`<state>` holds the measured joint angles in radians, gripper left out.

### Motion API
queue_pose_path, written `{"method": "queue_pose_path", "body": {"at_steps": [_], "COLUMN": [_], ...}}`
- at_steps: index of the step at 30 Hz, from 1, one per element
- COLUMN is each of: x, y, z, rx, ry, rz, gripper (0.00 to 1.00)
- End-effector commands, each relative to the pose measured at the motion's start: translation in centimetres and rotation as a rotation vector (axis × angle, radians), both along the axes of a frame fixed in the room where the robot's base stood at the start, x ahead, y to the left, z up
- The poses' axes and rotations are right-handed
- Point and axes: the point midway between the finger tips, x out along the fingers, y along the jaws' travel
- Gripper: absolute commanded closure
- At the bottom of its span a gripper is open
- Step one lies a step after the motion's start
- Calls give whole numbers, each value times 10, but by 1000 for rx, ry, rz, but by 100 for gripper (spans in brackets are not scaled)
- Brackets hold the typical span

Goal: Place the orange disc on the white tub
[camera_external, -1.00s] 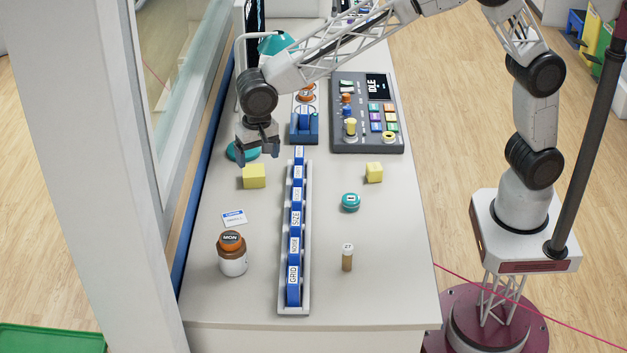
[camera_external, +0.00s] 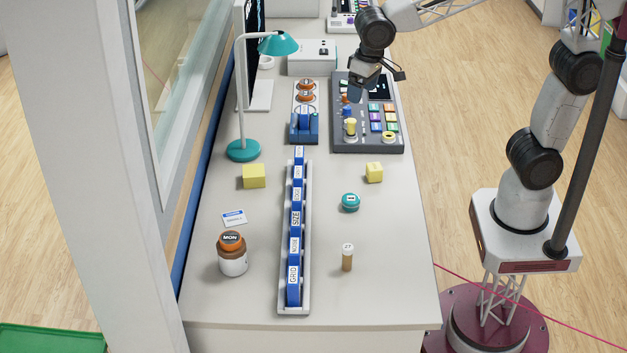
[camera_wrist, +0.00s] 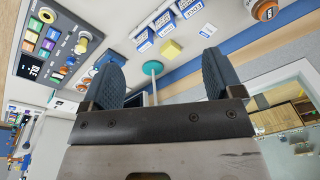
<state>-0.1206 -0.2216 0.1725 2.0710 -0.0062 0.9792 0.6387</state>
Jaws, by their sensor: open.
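A white tub (camera_external: 233,262) with brown glassy parts stands upright at the front left of the bench. An orange disc (camera_external: 232,246) with a dark top marked MON sits on it. The tub also shows at the top right of the wrist view (camera_wrist: 265,11). More orange round pieces (camera_external: 306,86) are on the blue-and-white stand near the back; I cannot tell whether they are loose discs. My gripper (camera_external: 357,92) is open and empty above the control panel, far from the tub. In the wrist view my gripper's fingers (camera_wrist: 163,75) are apart with nothing between them.
A long rack of blue labelled blocks (camera_external: 308,240) runs down the middle. Two yellow blocks (camera_external: 254,176), a teal round piece (camera_external: 350,202), a small vial (camera_external: 347,258) and a card (camera_external: 234,218) lie around it. A teal lamp (camera_external: 243,151) and the control panel (camera_external: 367,140) stand further back.

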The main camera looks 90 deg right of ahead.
Motion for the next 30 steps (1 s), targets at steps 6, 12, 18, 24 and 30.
{"method": "queue_pose_path", "body": {"at_steps": [6, 12, 18, 24, 30], "x": [-65, -124, -181, -231, -260], "y": [-24, -41, -55, -65, -70], "z": [1, -5, -17, -35, -47], "rx": [-19, -42, -67, -93, -109], "ry": [-24, -45, -65, -80, -89], "rz": [109, 213, 317, 411, 468], "gripper": [14, 14, 14, 14, 14]}}
